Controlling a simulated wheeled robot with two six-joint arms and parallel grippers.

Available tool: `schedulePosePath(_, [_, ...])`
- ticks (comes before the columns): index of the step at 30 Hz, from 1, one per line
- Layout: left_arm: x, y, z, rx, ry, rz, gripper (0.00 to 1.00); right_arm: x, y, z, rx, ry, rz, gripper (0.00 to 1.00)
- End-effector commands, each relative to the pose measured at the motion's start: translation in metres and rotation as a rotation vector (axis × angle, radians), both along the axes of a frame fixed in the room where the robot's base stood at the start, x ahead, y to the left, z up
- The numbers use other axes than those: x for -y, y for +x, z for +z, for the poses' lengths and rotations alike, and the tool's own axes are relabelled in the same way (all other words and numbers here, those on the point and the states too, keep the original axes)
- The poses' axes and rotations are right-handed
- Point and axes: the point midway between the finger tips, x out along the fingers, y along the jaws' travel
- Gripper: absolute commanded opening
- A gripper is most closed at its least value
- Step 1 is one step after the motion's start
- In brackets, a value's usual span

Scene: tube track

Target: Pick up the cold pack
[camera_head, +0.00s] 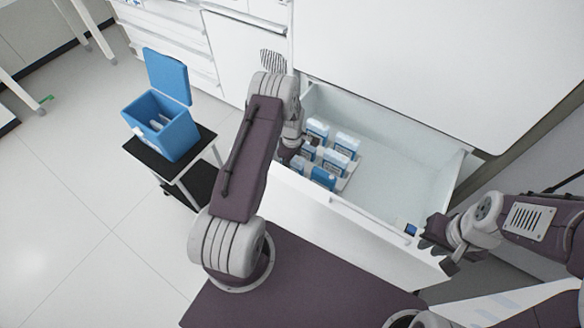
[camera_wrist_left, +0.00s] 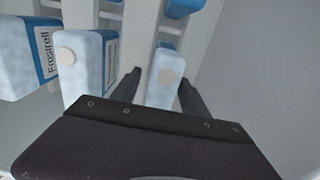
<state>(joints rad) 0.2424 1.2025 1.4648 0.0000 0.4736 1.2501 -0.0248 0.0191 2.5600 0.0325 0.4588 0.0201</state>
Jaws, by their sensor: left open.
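Several white-and-blue cold packs (camera_head: 347,145) stand in a rack inside the open white drawer (camera_head: 412,168). My left gripper (camera_head: 287,156) reaches down into the drawer's left end, beside the packs; its fingers are mostly hidden in the head view.
An open blue cooler box (camera_head: 165,128) stands on a small black-topped cart (camera_head: 186,172) at the left. Neighbouring packs (camera_wrist_left: 88,70) stand close to the left of the left gripper.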

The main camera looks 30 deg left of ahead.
Motion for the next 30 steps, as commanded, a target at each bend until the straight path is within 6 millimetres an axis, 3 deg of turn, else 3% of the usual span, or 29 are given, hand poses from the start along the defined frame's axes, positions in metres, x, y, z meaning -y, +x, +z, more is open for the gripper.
schedulePosePath(2, [0.0, 0.0, 0.0, 0.0, 0.0, 0.0, 0.47, 0.0, 0.0, 0.0, 0.0, 0.0, 0.0, 0.19])
schedulePosePath(7, [0.0, 0.0, 0.0, -0.001, 0.0, 0.0, 0.0, 0.0, 0.0, 0.0, 0.0, 0.0, 0.0, 0.19])
schedulePosePath(17, [0.0, 0.001, 0.006, 0.001, 0.0, 0.0, 0.0, 0.0, 0.0, 0.002, 0.0, 0.0, 0.0, 0.19])
schedulePosePath(25, [0.0, 0.002, 0.069, 0.005, 0.002, 0.0, 0.0, 0.0, 0.0, 0.013, 0.0, 0.0, 0.0, 0.19])
schedulePosePath(30, [0.0, 0.001, 0.095, 0.002, 0.001, 0.0, 0.0, 0.0, 0.0, 0.017, 0.0, 0.0, 0.0, 0.19])
